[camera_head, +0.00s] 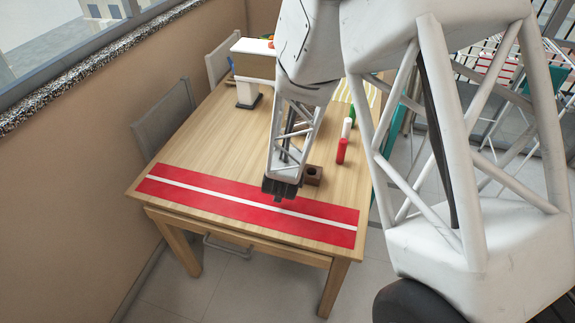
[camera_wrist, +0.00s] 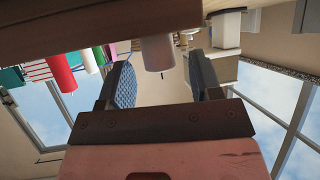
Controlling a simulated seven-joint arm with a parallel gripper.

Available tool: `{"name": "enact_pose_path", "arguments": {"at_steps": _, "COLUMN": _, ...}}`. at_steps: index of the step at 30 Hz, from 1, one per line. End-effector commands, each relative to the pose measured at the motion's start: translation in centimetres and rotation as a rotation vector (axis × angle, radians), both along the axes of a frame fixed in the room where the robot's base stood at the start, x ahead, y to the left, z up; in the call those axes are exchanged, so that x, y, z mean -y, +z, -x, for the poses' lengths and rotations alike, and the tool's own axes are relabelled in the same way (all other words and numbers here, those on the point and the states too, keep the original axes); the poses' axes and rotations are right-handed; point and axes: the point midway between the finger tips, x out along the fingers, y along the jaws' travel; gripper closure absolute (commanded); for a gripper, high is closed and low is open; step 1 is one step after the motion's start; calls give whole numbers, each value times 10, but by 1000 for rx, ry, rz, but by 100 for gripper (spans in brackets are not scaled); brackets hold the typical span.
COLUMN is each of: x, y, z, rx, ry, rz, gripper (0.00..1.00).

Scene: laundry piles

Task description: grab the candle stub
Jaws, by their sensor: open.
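A short pale cylinder, which looks like the candle stub (camera_wrist: 157,53), shows in the wrist view between the two fingers, with a gap to each. That view is upside down, so the stub hangs from the table surface at the top. How far ahead of the fingertips it lies is hard to tell. In the head view I cannot pick it out; my gripper and arm may hide it. My gripper (camera_head: 283,190) is low over the table, by the red runner's far edge, pointing down the table. In the wrist view my gripper (camera_wrist: 160,75) is open and empty.
A brown block with a hole (camera_head: 312,175) stands just right of my gripper. A red cylinder (camera_head: 341,151), a white one (camera_head: 346,128) and a green one (camera_head: 352,113) line the table's right side. The red runner (camera_head: 225,201) lies flat in front. The table's left half is clear.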

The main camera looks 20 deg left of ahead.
Motion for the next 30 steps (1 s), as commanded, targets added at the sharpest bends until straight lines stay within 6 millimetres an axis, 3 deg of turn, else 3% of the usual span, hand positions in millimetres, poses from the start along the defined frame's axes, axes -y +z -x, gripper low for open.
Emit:
{"name": "enact_pose_path", "arguments": {"at_steps": 12, "x": 0, "y": 0, "z": 0, "rx": 0, "ry": 0, "rz": 0, "gripper": 41}}
{"name": "enact_pose_path", "arguments": {"at_steps": 22, "x": 0, "y": 0, "z": 0, "rx": 0, "ry": 0, "rz": 0, "gripper": 92}}
{"name": "enact_pose_path", "arguments": {"at_steps": 30, "x": 0, "y": 1, "z": 0, "rx": 1, "ry": 0, "rz": 0, "gripper": 95}}
